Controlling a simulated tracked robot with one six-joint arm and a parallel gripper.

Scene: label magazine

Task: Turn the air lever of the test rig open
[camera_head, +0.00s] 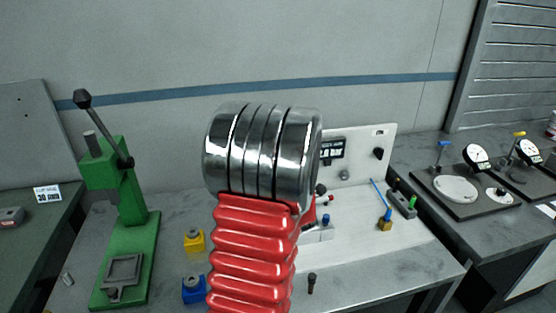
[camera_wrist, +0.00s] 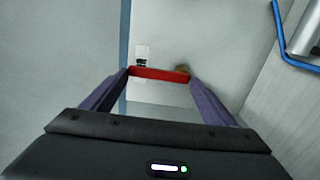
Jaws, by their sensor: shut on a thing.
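The test rig (camera_head: 352,153) is a white panel with a dark display and a black knob on its front, standing on a white base on the grey bench. My arm, with its red bellows and metal rings, covers the rig's left part in the head view. In the wrist view my gripper (camera_wrist: 160,76) is shut on a red bar, the air lever (camera_wrist: 158,73), which spans between the two fingertips. A brownish fitting (camera_wrist: 183,69) shows by the lever's right end. The gripper itself is hidden in the head view.
A green hand press (camera_head: 128,220) stands at the left of the bench. Yellow (camera_head: 194,242) and blue (camera_head: 193,289) blocks lie beside my arm. Dial gauges on dark plates (camera_head: 465,190) stand at right. A blue hose (camera_wrist: 281,45) runs at the wrist view's upper right.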

